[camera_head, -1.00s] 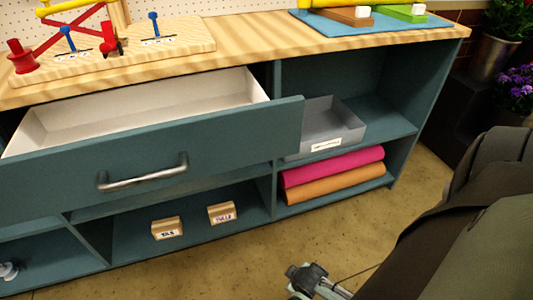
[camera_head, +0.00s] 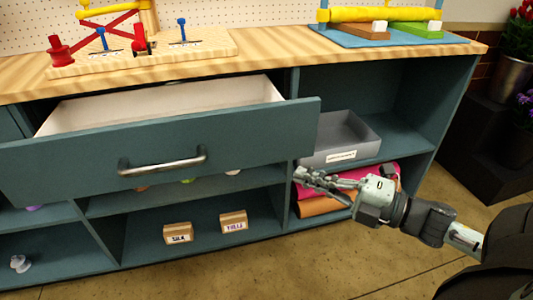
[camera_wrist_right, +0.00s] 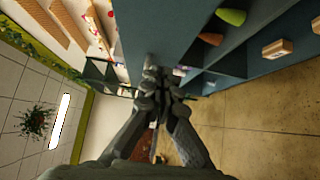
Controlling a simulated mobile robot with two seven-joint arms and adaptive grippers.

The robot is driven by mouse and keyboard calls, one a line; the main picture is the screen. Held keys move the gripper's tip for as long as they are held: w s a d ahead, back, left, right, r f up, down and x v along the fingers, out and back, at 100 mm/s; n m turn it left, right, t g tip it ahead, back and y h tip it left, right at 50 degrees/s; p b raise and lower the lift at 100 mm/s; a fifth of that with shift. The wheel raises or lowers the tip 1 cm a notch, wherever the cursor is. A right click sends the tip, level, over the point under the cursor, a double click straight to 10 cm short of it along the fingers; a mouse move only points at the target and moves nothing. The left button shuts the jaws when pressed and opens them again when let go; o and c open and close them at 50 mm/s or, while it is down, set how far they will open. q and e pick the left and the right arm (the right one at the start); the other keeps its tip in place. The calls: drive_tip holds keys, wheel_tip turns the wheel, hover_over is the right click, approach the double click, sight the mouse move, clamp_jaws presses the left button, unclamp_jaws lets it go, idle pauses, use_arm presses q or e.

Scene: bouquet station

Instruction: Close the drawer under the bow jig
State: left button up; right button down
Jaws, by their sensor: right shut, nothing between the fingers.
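The drawer (camera_head: 250,130) under the bow jig is pulled open, with its teal front and a metal bar handle (camera_head: 162,163) facing me. Its pale inside looks empty where it shows. The bow jig (camera_head: 140,45), a wooden board with red and blue parts, stands on the counter above. My right gripper (camera_head: 302,178) is shut and empty, just right of and below the drawer front's right end. In the right wrist view its fingers (camera_wrist_right: 158,75) point along the teal drawer front (camera_wrist_right: 160,25); I cannot tell whether they touch it. My left gripper is not in view.
A grey tray (camera_head: 345,142) sits on the right shelf, above pink (camera_head: 390,174) and orange rolls, close behind my right gripper. Two labelled wooden blocks (camera_head: 178,233) stand on the lower shelf. The floor (camera_head: 300,265) in front is clear.

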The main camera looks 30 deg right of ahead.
drive_tip(key=x, duration=0.3)
drive_tip(key=d+x, duration=0.1)
drive_tip(key=x, duration=0.2)
drive_tip(key=w+d+x, duration=0.1)
drive_tip(key=x, duration=0.3)
drive_tip(key=shift+w, duration=0.1)
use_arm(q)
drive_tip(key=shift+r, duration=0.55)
use_arm(e)
drive_tip(key=shift+w+d, duration=0.1)
drive_tip(key=shift+w, duration=0.4)
